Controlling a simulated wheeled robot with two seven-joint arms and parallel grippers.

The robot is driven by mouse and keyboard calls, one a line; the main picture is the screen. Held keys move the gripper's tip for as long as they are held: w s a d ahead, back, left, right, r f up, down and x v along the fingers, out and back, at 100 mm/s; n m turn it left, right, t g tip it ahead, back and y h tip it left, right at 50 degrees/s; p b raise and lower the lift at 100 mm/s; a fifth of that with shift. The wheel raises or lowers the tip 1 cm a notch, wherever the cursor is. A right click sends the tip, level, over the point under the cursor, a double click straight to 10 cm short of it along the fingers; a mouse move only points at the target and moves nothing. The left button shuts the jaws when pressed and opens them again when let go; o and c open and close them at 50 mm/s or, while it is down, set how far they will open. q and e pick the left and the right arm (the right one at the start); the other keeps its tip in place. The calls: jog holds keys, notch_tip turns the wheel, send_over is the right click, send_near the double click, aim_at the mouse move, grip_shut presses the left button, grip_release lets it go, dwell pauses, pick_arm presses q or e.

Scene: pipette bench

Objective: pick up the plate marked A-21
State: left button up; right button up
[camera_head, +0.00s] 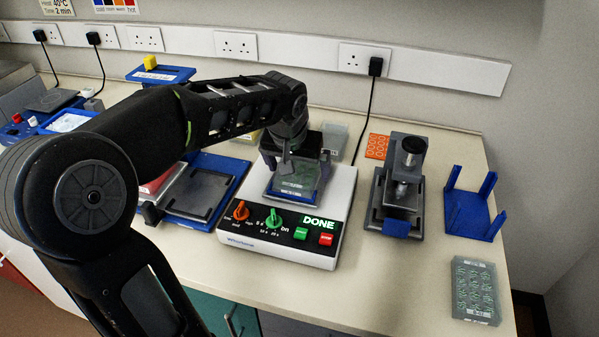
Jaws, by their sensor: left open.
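A greenish clear plate (298,184) sits in the blue-edged holder on top of a white machine (285,225) whose display reads DONE. My left gripper (292,163) is open, with its fingers pointing down over the back part of this plate. The gripper hides part of the plate, and I cannot tell whether the fingers touch it. A second plate (474,289) with several round wells lies flat at the bench's front right, apart from the gripper. Both plates carry small labels that I cannot read, so I cannot tell which is A-21. My right gripper is not in view.
A microscope-like stand (402,190) is right of the machine, with an empty blue rack (472,208) beyond it. An orange holder (377,146) lies behind. A blue-framed grey platform (200,190) is on the left. Bare bench (390,285) lies at the front right.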

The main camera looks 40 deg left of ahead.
pick_arm(q)
jog(key=c, duration=1.5)
notch_tip(320, 180, up, 10)
dwell(0.6)
jog(key=shift+r+p, duration=1.2)
jog(key=shift+r, duration=0.35)
